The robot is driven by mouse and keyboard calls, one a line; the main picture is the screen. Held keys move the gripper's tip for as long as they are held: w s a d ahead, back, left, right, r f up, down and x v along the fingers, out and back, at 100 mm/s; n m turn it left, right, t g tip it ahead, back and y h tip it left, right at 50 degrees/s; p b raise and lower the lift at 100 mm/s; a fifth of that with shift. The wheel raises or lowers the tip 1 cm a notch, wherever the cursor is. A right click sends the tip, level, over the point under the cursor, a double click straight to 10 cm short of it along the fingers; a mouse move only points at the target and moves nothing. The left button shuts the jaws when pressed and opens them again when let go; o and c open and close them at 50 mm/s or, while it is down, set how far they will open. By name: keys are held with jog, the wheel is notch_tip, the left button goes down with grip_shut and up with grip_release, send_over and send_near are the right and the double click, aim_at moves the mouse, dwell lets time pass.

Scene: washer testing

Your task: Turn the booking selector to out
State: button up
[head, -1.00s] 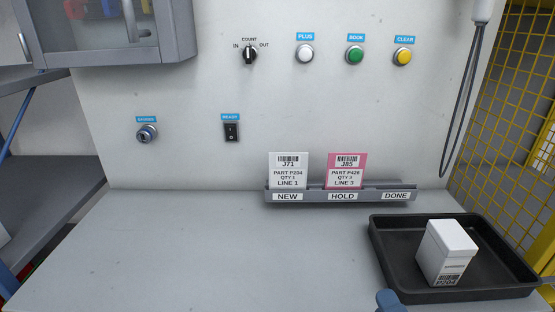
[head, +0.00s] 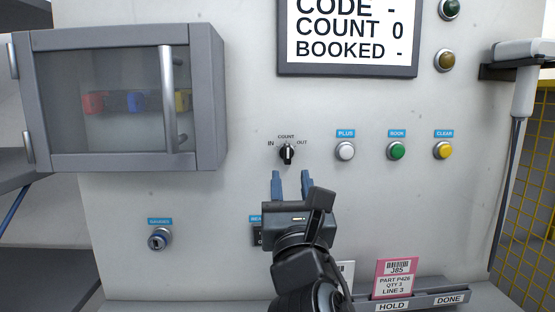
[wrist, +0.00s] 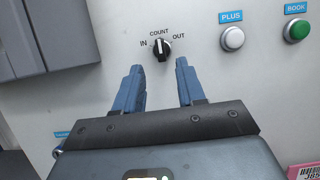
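The booking selector (head: 287,154) is a black rotary knob on the pale panel, with IN at its left, COUNT above and OUT at its right. Its pointer stands about upright, toward COUNT. It also shows in the wrist view (wrist: 161,48), between and beyond my fingertips. My gripper (head: 291,176) is below the knob in the head view, its blue fingers pointing up at it. The fingers are apart with nothing between them, and they do not appear to touch the knob. In the wrist view my gripper (wrist: 158,66) is open too.
The white PLUS button (head: 345,151), green BOOK button (head: 397,151) and yellow CLEAR button (head: 443,150) sit right of the selector. A glass-door cabinet (head: 120,95) juts out at left. A display (head: 348,38) above reads COUNT 0. A key switch (head: 159,238) is lower left.

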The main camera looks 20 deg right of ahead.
aim_at(288, 157)
jog(key=p+x, duration=0.1)
jog(key=x, duration=0.5)
jog(key=shift+w+d+r, duration=0.1)
jog(key=shift+w+d, duration=0.05)
jog(key=shift+w, duration=0.1)
jog(key=shift+c, duration=0.3)
grip_shut()
